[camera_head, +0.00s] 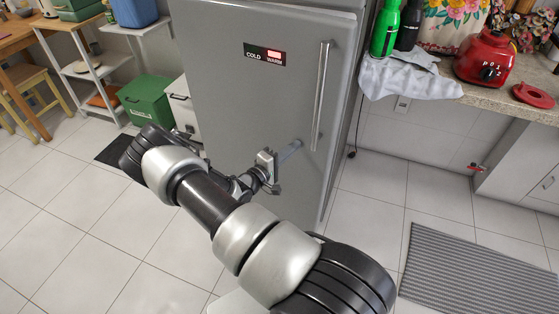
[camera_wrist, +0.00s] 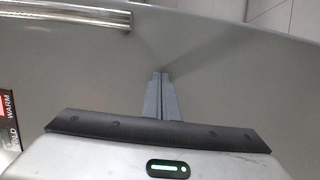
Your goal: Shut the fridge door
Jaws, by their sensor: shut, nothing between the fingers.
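The fridge door (camera_head: 235,110) is a large grey panel in the middle of the head view, with a long vertical metal handle (camera_head: 321,95) near its right edge and a COLD/WARM label (camera_head: 265,54). It looks close to the fridge body, but I cannot tell whether a gap remains. My gripper (camera_head: 297,144) is shut and empty, its fingers pointing at the door left of the handle's lower end. In the wrist view the fingertips (camera_wrist: 160,74) are at or very near the door surface (camera_wrist: 215,65), and the handle (camera_wrist: 65,15) lies at upper left.
A counter (camera_head: 510,98) with a red blender base (camera_head: 485,58), green bottle (camera_head: 386,28) and grey cloth (camera_head: 410,78) stands right of the fridge. A green bin (camera_head: 148,103) stands at left. A striped mat (camera_head: 475,275) lies at lower right.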

